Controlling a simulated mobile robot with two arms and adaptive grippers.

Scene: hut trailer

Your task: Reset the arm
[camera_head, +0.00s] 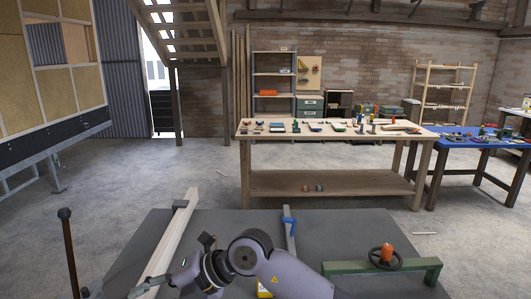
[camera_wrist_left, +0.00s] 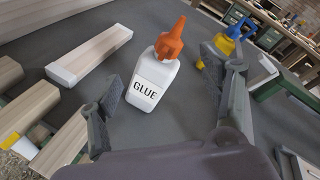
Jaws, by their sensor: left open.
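My left gripper (camera_wrist_left: 168,82) is open in the left wrist view, one finger on each side of the picture. A white glue bottle (camera_wrist_left: 154,78) with an orange nozzle stands on the grey tabletop beyond and between the fingers. I see no finger closed on it. In the head view, one of my arms is folded low in the front, and its lower end is cut off by the picture's edge. My right gripper is not in view.
The grey tabletop (camera_head: 240,226) carries a long wooden beam (camera_head: 172,238), a blue-handled clamp (camera_head: 289,222) and a green frame (camera_head: 345,267) with a handwheel. Wood pieces (camera_wrist_left: 90,55) lie left of the bottle. A workbench (camera_head: 330,182) stands behind, across open floor.

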